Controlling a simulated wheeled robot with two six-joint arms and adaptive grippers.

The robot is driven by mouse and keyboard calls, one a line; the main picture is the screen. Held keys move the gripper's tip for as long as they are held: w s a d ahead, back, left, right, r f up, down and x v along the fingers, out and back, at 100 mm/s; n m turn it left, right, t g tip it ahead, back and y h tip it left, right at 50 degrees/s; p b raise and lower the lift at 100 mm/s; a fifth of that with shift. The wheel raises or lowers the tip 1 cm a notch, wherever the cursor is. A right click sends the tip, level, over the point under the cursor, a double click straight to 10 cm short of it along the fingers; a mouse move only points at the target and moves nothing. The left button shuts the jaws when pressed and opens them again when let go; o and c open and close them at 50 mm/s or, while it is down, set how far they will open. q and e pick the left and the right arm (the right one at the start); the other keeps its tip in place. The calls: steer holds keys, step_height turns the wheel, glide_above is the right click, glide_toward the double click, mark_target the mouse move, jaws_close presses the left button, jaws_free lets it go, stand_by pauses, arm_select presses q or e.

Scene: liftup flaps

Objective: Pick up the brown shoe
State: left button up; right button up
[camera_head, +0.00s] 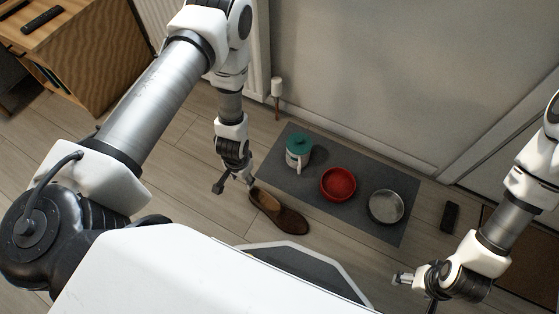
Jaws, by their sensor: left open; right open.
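The brown shoe (280,212) lies on the wooden floor, just off the front left edge of a grey mat. Its opening faces up at the left end and its toe points to the lower right. My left gripper (236,186) is open, close to the shoe's left end; I cannot tell whether it touches. My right gripper (413,287) is open and empty at the lower right, well apart from the shoe.
The grey mat (282,160) holds a green-lidded white jug (298,150), a red bowl (338,184) and a metal bowl (386,206). A dark object (449,217) lies right of it. A wall (370,70) stands behind. A wooden cabinet (90,50) is at upper left.

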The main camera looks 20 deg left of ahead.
arm_select(q)
steer(key=b, duration=0.6)
glide_above(252, 190)
steer(key=shift+m, duration=0.3)
steer(key=f, duration=1.1)
steer(key=shift+a+f, duration=0.35)
steer(key=shift+a, duration=0.05)
steer(key=f+b, duration=0.2)
steer(key=f, duration=0.2)
steer(key=f+b, duration=0.3)
steer(key=shift+w+d+f, duration=0.15)
steer(key=shift+d+f, duration=0.05)
steer(key=shift+f, duration=0.2)
steer(key=shift+r, duration=0.2)
arm_select(e)
step_height(252, 190, down, 15)
steer(key=shift+w, duration=0.15)
arm_select(q)
jaws_close()
